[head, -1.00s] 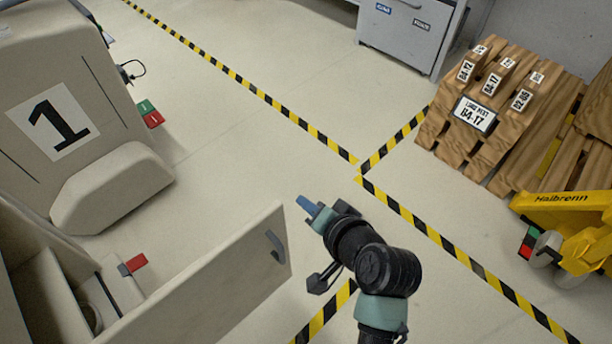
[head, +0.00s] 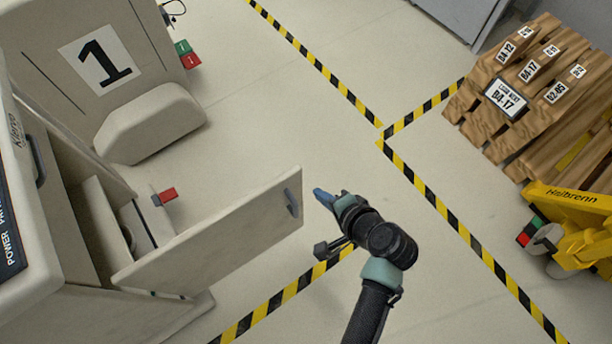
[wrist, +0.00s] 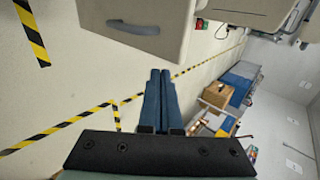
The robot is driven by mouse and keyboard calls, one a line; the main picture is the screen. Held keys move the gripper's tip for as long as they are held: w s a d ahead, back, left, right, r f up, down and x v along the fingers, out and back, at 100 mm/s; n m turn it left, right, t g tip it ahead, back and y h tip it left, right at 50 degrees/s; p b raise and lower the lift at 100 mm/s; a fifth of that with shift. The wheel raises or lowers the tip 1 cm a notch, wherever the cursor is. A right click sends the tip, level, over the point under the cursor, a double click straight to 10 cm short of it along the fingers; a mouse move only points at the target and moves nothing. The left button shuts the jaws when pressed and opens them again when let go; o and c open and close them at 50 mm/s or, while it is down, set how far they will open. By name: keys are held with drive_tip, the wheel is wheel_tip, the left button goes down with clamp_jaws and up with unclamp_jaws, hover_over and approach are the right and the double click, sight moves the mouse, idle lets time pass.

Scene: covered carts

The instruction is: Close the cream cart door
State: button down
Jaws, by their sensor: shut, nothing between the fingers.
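The cream cart (head: 42,160) stands at the left in the head view. Its door (head: 215,232) hangs wide open, reaching out to the right, with a grey handle (head: 291,202) near its free end. Part of the cart's inside shows behind the door. My gripper (head: 318,193) is just right of the door's free end, with its blue fingers shut and empty, and a small gap appears between them and the handle. In the wrist view the shut blue fingers (wrist: 158,98) point toward the scene, with the door (wrist: 125,42) and its handle (wrist: 132,27) above them.
Another cream cart marked 1 (head: 60,85) stands behind at upper left. Wooden pallets (head: 500,130) and a yellow pallet jack (head: 575,215) stand at the right. Black-and-yellow tape (head: 440,205) marks the floor. The floor between the carts and pallets is clear.

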sight(298, 174)
drive_tip(key=w+a, duration=0.1)
drive_tip(key=w+a+f, duration=0.1)
drive_tip(key=w, duration=0.1)
drive_tip(key=w+a+f, duration=0.1)
drive_tip(key=shift+w+f, duration=0.1)
drive_tip(key=shift+w, duration=0.1)
drive_tip(key=shift+w+a, duration=0.3)
drive_tip(key=shift+w, duration=0.2)
drive_tip(key=shift+b, duration=0.3)
